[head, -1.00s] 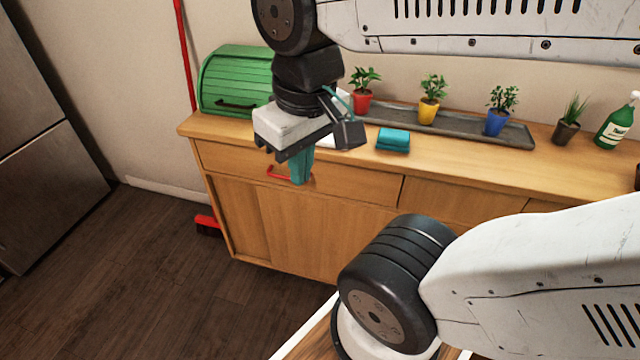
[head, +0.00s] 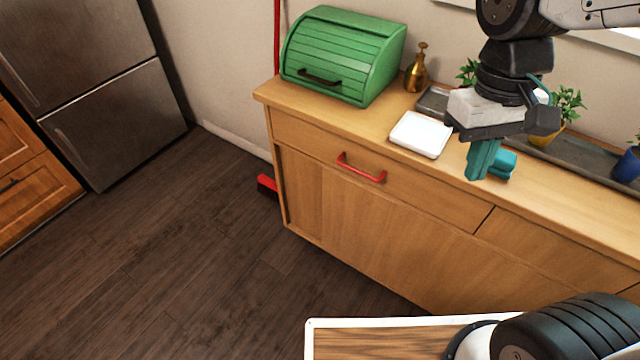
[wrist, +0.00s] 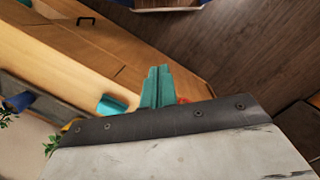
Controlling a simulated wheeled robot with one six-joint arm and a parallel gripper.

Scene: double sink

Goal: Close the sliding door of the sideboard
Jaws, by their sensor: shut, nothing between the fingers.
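The wooden sideboard (head: 400,255) stands along the wall, with a drawer front above lower door panels. A narrow lower panel (head: 302,195) shows at its left end, beside a wider panel (head: 365,235); an upright seam divides them. I cannot tell how far the sliding door stands open. My gripper (head: 478,175) has teal fingers pressed together, empty, and appears in front of the countertop near a teal sponge (head: 503,163). In the wrist view the shut fingers (wrist: 156,80) point toward the sideboard's front edge and the floor, apart from the door panels.
A red drawer handle (head: 361,170) sticks out of the front. On top are a green bread box (head: 345,55), a brass bottle (head: 416,70), a white tray (head: 420,134) and potted plants on a grey tray. A red brush (head: 267,184) stands at the left end. The floor (head: 190,260) in front is clear.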

